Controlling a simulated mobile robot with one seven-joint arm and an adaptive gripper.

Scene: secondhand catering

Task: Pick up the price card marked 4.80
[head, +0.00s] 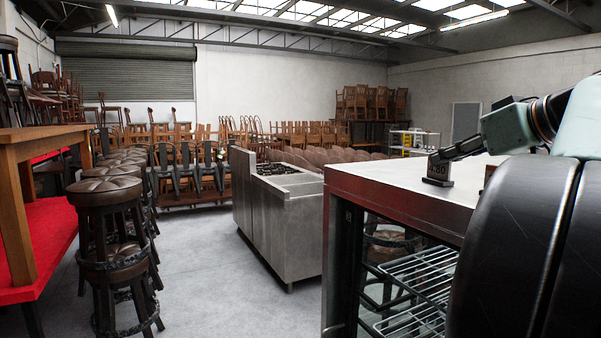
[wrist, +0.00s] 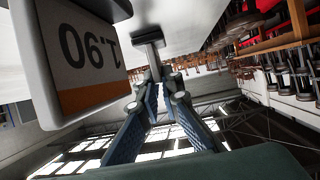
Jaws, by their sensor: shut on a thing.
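My gripper (head: 433,158) reaches in from the right and is shut on the card's upper part. In the wrist view my gripper's two fingers (wrist: 157,92) meet at the card, which is seen nearly edge-on, with its dark base (wrist: 148,40) beyond them. The figures do not show there. I cannot tell whether the base touches the table or is just clear of it.
The steel table (head: 375,178) has a pale top, mostly clear to the left. Stools (head: 108,210) and a steel cooker (head: 285,205) stand further left.

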